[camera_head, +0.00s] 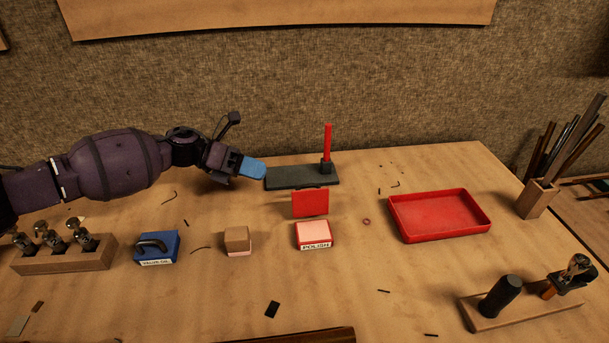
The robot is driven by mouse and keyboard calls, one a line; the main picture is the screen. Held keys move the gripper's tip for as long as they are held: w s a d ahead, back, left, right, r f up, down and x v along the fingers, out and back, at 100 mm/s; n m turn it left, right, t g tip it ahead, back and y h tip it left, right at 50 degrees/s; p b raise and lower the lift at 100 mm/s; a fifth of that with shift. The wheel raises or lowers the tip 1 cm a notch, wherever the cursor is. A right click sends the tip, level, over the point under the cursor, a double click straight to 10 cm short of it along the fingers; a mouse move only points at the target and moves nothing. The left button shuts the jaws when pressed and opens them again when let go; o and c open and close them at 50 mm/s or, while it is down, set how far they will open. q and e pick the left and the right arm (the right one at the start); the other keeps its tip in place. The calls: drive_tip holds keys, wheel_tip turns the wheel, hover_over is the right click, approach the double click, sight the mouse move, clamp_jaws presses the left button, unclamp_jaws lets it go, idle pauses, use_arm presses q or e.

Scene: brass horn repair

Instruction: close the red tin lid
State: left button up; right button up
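The red tin (314,243), labelled POLISH, sits near the middle of the table with a pale pink inside showing. Its red lid (310,203) is open and stands nearly upright at the tin's back edge. My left gripper (254,168), with blue fingertips, reaches in from the left, behind and to the left of the lid and apart from it. Its fingertips show as one blue block from this side, so I cannot tell whether they are apart. My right gripper is not in view.
A dark slab (288,178) with a red post (327,145) stands behind the lid. A red tray (440,222) lies to the right. A wooden block (237,239) and a blue valve oil tin (160,250) stand left. Bare table lies around the red tin.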

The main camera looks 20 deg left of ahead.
sight(309, 198)
use_arm(q)
drive_tip(key=shift+d+r, duration=0.1)
drive_tip(key=shift+d, duration=0.25)
drive_tip(key=x, duration=1)
clamp_jaws()
